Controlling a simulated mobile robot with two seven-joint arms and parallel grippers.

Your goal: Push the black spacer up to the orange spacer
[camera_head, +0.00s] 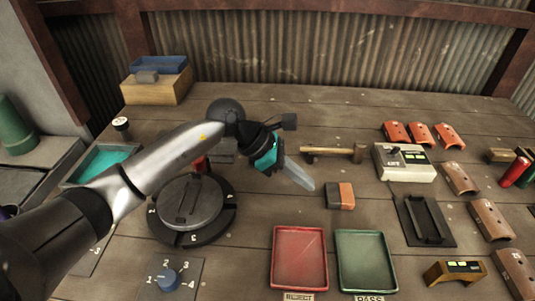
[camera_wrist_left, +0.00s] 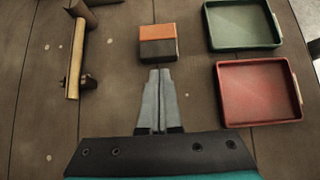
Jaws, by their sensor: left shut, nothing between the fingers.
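The black spacer (camera_head: 333,197) lies on the wooden table with the orange spacer (camera_head: 347,195) directly beside it on the right. In the left wrist view the black spacer (camera_wrist_left: 158,50) is on the near side and the orange spacer (camera_wrist_left: 157,32) on the far side; I see no gap between them. My left gripper (camera_head: 310,187) is shut and empty, its tips just short of the black spacer's left side. In the left wrist view the closed fingertips (camera_wrist_left: 159,72) point at the black spacer's near face. My right gripper is not in view.
A red tray (camera_head: 299,285) and a green tray (camera_head: 340,274) lie in front. A wooden-handled bar (camera_head: 332,152) is behind the spacers. A round dial base (camera_head: 225,215) is below my left arm. A black holder (camera_head: 408,238) lies to the right.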

